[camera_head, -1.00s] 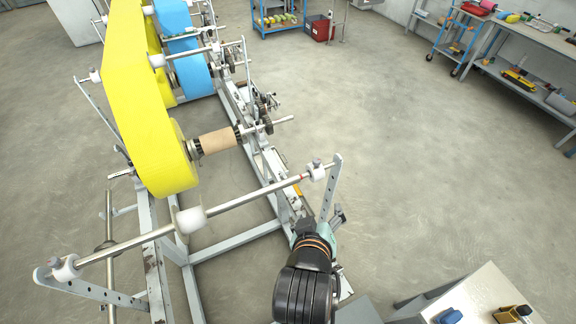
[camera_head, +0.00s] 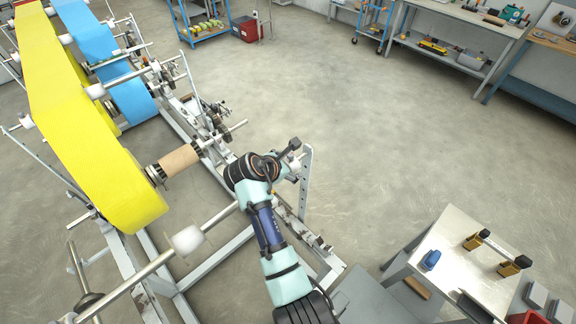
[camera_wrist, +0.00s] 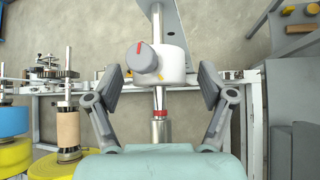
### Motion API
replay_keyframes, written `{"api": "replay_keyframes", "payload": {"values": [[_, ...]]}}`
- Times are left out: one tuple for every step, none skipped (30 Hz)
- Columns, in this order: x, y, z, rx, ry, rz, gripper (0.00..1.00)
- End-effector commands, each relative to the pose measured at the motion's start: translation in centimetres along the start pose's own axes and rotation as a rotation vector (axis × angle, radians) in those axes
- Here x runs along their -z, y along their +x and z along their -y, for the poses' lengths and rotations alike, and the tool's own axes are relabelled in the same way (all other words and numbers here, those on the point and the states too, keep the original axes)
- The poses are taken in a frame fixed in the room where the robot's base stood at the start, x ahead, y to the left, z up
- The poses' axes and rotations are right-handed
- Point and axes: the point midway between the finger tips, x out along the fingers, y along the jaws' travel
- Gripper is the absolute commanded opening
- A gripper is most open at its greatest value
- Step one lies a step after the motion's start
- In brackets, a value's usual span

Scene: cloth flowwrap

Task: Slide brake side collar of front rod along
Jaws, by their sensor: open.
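The front rod (camera_head: 155,263) runs from the lower left toward the upright holed plate (camera_head: 307,180). In the wrist view, a white collar (camera_wrist: 174,66) with a grey knob (camera_wrist: 148,57) marked red sits around the rod (camera_wrist: 160,98). My gripper (camera_wrist: 160,84) is open, with one finger on each side of the collar; both look apart from it. A red ring (camera_wrist: 160,112) shows on the rod nearer to me. In the head view my wrist covers most of the gripper and this end of the rod.
A white roller piece (camera_head: 188,240) sits midway on the front rod. A yellow roll (camera_head: 95,150), a blue roll (camera_head: 105,60) and a cardboard core (camera_head: 180,160) stand farther back on the frame. A metal bench (camera_head: 455,265) stands at lower right. Open floor lies right of the frame.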

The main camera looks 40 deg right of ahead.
Motion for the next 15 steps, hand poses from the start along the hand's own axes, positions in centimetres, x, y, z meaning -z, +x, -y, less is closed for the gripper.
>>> {"api": "replay_keyframes", "payload": {"values": [[0.1,0.8,0.0,0.002,-0.001,0.000,0.81],[0.1,1.2,0.0,0.001,-0.001,0.000,0.81],[0.1,1.6,0.0,0.001,0.000,-0.001,0.81],[0.1,1.9,0.0,0.001,0.000,-0.001,0.81],[0.1,2.0,0.0,0.000,0.000,-0.001,0.81],[0.0,2.2,0.0,-0.001,0.001,-0.001,0.81],[0.0,2.2,0.0,-0.001,0.001,-0.001,0.81],[0.0,2.2,0.0,-0.001,0.001,-0.001,0.81],[0.0,2.2,0.0,-0.001,0.001,-0.001,0.81],[0.0,2.2,0.0,-0.002,0.001,-0.001,0.81],[0.0,2.2,0.0,-0.002,0.001,-0.001,0.81],[0.0,2.2,0.0,-0.001,0.001,-0.001,0.81],[0.0,2.2,0.0,-0.002,0.001,-0.001,0.81],[0.0,2.2,0.0,-0.001,0.001,-0.001,0.76],[0.1,2.2,0.0,-0.001,0.001,-0.001,0.70]]}}
